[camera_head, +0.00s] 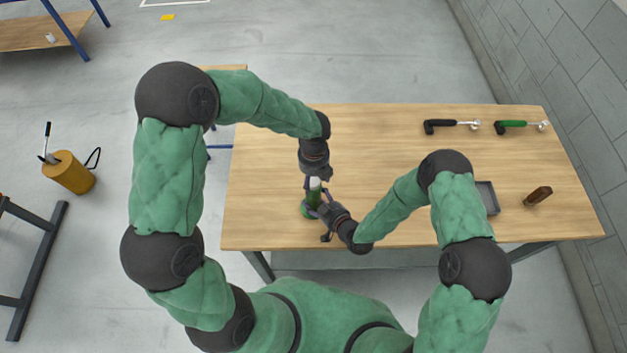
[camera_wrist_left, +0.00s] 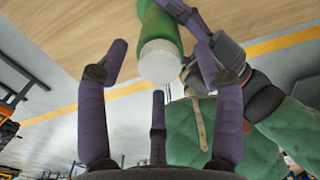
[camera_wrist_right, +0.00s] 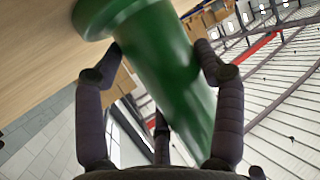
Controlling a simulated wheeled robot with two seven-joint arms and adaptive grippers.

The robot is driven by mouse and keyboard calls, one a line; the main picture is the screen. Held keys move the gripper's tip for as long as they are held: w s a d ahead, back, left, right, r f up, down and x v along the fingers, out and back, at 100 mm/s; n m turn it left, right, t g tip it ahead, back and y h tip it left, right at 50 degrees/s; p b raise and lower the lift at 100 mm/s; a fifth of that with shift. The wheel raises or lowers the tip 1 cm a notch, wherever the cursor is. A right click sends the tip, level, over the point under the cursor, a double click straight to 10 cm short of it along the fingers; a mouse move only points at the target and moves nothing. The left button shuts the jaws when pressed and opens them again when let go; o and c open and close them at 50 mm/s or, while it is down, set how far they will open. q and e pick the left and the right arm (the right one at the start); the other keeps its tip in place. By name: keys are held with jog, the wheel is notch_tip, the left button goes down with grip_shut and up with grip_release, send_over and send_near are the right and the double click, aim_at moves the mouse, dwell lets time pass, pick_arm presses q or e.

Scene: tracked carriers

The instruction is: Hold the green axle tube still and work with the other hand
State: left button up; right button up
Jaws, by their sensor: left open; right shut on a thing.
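The green axle tube (camera_head: 307,209) stands near the front left of the wooden table, with a wider green foot and a white upper end (camera_head: 315,184). My right gripper (camera_head: 319,206) is shut on the tube's side; in the right wrist view the green tube (camera_wrist_right: 165,65) runs between its fingers. My left gripper (camera_head: 315,182) is open just above the tube's upper end. In the left wrist view the white end (camera_wrist_left: 160,62) lies between the spread fingers, which seem clear of it. My grippers partly hide the tube in the head view.
The wooden table (camera_head: 380,145) is clear in the middle. A black-handled tool (camera_head: 440,125) and a green-handled tool (camera_head: 511,125) lie at the back right. A grey tray (camera_head: 489,198) and a brown block (camera_head: 538,196) are at the right. A small dark item (camera_head: 326,237) lies near the front edge.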

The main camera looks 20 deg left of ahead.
pick_arm(q)
jog(key=shift+r, duration=0.1)
notch_tip(320, 180, up, 12)
dwell(0.5)
pick_arm(e)
jog(key=o, duration=1.4)
jog(key=shift+c, duration=0.2)
